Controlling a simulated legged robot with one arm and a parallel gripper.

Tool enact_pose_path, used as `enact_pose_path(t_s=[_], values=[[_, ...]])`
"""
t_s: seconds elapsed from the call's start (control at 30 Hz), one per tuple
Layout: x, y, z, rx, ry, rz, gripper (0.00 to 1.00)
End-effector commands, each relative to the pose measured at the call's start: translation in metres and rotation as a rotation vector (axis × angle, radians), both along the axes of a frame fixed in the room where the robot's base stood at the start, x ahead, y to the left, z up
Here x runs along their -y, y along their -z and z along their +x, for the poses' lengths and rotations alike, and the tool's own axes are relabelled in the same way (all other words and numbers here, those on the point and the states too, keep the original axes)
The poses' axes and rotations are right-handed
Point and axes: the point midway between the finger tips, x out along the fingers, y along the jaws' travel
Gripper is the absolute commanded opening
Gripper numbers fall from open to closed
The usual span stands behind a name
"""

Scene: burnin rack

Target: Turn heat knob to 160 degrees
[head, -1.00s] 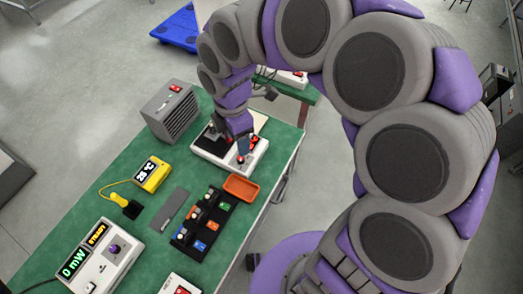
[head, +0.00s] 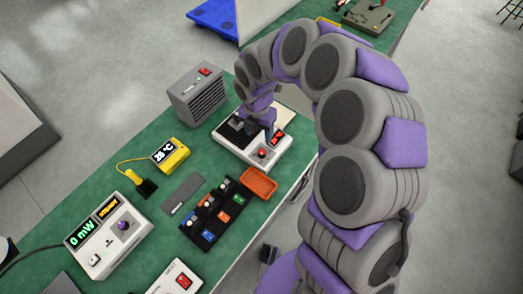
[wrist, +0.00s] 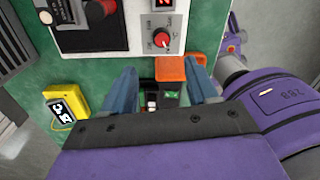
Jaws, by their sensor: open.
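The heat knob (wrist: 161,39) is red with a pale pointer line, on a dial plate on the white heater unit (wrist: 186,12). In the head view the knob (head: 262,153) sits near the unit's front corner. A red display (head: 277,138) is beside it; its digits are too small to read. My gripper (wrist: 163,86) is open and empty, its two blue-grey fingers apart. In the wrist view the knob shows beyond the fingertips, between their lines and not touched. In the head view my wrist hangs over the unit and hides part of it.
An orange tray (head: 259,182) and a black holder (head: 208,229) with several small parts lie near the unit. A yellow thermometer (head: 171,155) reads about 26 °C. A grey fan box (head: 196,95) stands behind. A power meter (head: 108,236) is at left.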

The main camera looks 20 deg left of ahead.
Motion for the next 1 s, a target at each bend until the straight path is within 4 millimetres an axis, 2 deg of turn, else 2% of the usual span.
enact_pose_path(t_s=[0.03, 0.3, 0.5, 0.7, 1.0], values=[[0.002, 0.014, -0.001, -0.004, 0.000, -0.004, 0.58], [0.006, 0.066, -0.002, -0.005, 0.000, -0.003, 0.58], [0.007, 0.096, -0.002, -0.002, 0.001, -0.002, 0.58], [0.007, 0.108, -0.002, 0.000, 0.001, -0.001, 0.58], [0.007, 0.110, -0.002, 0.000, 0.001, 0.000, 0.58]])
